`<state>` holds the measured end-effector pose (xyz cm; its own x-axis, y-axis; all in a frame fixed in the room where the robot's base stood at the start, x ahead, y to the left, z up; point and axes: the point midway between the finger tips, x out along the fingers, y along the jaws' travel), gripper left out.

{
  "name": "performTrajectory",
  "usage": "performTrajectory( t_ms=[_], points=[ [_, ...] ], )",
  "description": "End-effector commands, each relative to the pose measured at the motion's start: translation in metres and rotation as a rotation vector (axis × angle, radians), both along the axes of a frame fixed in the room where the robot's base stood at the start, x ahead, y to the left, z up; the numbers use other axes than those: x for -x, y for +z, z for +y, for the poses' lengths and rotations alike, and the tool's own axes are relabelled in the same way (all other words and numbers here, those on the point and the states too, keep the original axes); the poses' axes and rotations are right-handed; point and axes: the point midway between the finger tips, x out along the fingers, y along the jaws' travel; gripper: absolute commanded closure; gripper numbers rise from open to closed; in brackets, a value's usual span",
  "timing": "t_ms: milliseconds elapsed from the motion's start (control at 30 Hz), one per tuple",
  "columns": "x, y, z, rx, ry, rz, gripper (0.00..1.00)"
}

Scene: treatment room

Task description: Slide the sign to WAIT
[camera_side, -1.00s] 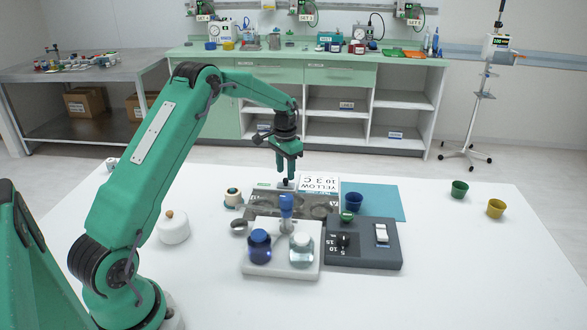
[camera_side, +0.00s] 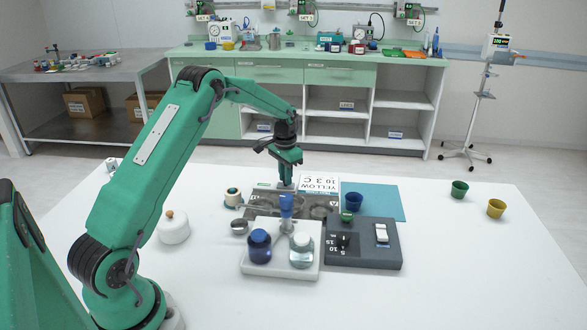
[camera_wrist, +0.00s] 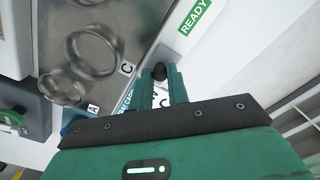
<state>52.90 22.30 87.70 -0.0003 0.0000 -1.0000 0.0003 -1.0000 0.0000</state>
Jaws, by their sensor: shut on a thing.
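The sign's green READY face (camera_wrist: 193,16) shows at the top of the wrist view; the word WAIT is not readable in either view. A white plate with partly hidden black letters shows between the fingers. In the side view the fingers hide the knob and most of the slider.
The metal tray (camera_side: 263,199) holds rings. A white card reading YELLOW (camera_side: 319,181) stands behind it. In front are a white stand with a blue jar (camera_side: 259,246) and a clear jar (camera_side: 301,250), and a dark grey box (camera_side: 365,258). A blue mat (camera_side: 385,200) lies right.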

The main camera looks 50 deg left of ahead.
Motion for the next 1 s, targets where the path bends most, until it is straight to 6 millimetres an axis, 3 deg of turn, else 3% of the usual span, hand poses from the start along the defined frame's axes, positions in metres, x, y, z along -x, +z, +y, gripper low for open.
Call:
performTrajectory(
  t_ms=[400, 767, 800, 900, 1000],
  points=[
    [0.042, 0.001, 0.043, -0.001, 0.004, -0.002, 1.00],
    [0.047, 0.002, 0.049, -0.002, 0.000, -0.004, 1.00],
    [0.047, 0.002, 0.049, -0.002, 0.000, -0.004, 0.80],
    [0.047, 0.001, 0.048, -0.002, 0.000, -0.003, 0.61],
    [0.047, 0.001, 0.048, -0.001, 0.000, -0.002, 0.61]
  ],
)
